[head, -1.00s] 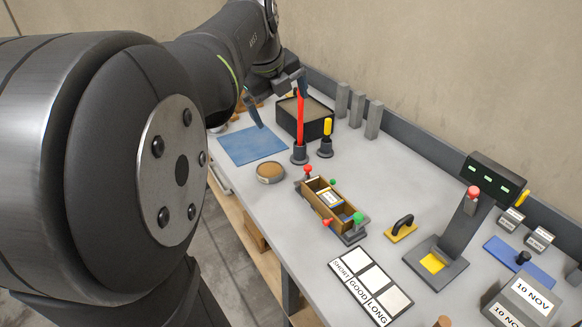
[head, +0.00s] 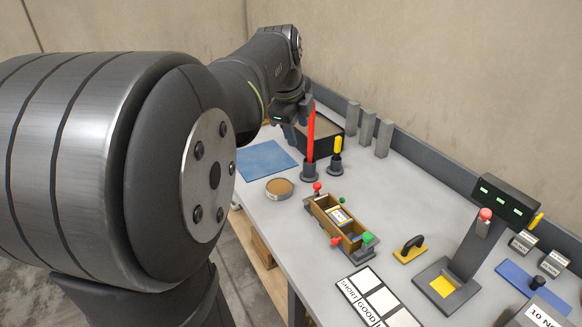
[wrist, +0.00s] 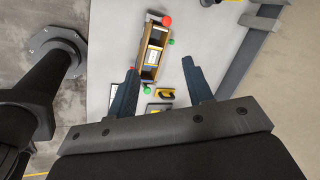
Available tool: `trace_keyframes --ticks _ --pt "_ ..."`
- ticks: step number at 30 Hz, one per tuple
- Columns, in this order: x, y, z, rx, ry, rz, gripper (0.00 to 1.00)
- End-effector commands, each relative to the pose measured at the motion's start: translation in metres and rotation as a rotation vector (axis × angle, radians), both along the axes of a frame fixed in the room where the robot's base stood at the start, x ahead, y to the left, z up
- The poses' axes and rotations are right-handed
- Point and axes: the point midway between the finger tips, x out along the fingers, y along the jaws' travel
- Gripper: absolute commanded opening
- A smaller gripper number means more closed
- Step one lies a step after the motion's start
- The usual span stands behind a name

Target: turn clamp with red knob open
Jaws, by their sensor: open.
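A long wooden mould (head: 338,224) lies on the table, with a clamp at each end. The far-end clamp carries a red knob (head: 317,187), which also shows at the top in the wrist view (wrist: 166,20). The near-end clamp carries a green knob (head: 368,238). Smaller red (head: 336,241) and green (head: 342,200) knobs sit on the mould's sides. My gripper (wrist: 160,69) is open and empty, its fingers apart in the wrist view. In the head view it is at the back of the table, away from the mould and partly hidden by my arm.
A tall red rod in a holder (head: 311,145) and a yellow-handled tool (head: 337,155) stand behind the mould. A round tub (head: 279,189) is left of it. A yellow-based float (head: 410,249) and a press stand (head: 464,250) are to the right.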

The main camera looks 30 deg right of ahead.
Motion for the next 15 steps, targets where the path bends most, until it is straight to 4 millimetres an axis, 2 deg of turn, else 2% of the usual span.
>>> trace_keyframes --ticks 15 --pt "0.007 -0.034 -0.047 -0.194 0.266 0.916 0.47"
